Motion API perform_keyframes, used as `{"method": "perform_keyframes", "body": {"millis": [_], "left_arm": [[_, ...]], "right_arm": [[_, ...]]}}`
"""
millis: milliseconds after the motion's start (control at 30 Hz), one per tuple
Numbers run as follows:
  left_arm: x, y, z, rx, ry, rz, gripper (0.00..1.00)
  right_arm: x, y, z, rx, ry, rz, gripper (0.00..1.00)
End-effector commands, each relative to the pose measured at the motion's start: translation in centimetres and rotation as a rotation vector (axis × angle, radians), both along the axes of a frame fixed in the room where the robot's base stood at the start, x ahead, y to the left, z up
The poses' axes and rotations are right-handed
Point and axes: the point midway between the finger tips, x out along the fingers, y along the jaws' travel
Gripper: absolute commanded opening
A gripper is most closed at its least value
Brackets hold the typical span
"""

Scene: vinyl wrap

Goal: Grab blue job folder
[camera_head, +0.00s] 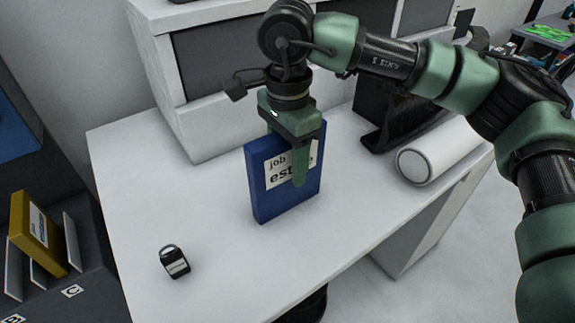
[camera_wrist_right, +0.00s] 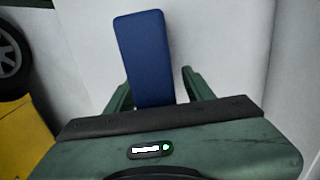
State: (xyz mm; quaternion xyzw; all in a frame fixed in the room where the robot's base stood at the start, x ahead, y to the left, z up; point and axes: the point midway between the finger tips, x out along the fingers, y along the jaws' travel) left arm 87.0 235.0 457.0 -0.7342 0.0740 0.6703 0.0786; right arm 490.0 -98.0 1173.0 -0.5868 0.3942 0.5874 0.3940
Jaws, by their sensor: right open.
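The blue job folder (camera_head: 268,201) stands upright on the white desk (camera_head: 205,240), its white label facing the head camera. My right gripper (camera_head: 300,172) points down over the folder's top, with one green finger in front of the label. In the right wrist view the folder's blue edge (camera_wrist_right: 146,58) lies between the two open fingers of my right gripper (camera_wrist_right: 158,90), nearer the left one. I cannot tell whether either finger touches it. The label's text is partly hidden by the finger. My left gripper is not in view.
A small black object (camera_head: 174,262) sits at the desk's front left. A white roll (camera_head: 438,152) and a black bag (camera_head: 400,125) lie to the right. A white shelf unit (camera_head: 190,110) stands behind. A yellow folder (camera_head: 38,232) stands in a rack at far left.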

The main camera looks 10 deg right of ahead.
Motion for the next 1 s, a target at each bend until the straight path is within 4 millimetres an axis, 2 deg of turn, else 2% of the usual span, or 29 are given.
{"method": "perform_keyframes", "body": {"millis": [200,267,400,767,1000], "left_arm": [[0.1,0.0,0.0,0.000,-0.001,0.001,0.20],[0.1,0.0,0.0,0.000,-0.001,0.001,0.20],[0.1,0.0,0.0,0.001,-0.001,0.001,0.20],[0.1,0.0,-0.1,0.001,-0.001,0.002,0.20],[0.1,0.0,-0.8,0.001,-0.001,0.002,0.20]], "right_arm": [[0.0,0.0,-0.2,0.000,-0.001,0.000,0.53],[0.0,0.0,-0.1,0.000,-0.001,0.000,0.39],[0.0,0.0,-0.1,0.000,-0.001,0.000,0.00],[0.0,0.0,0.0,0.001,-0.002,0.000,0.00],[0.1,0.1,2.0,0.002,-0.005,0.000,0.00]]}}
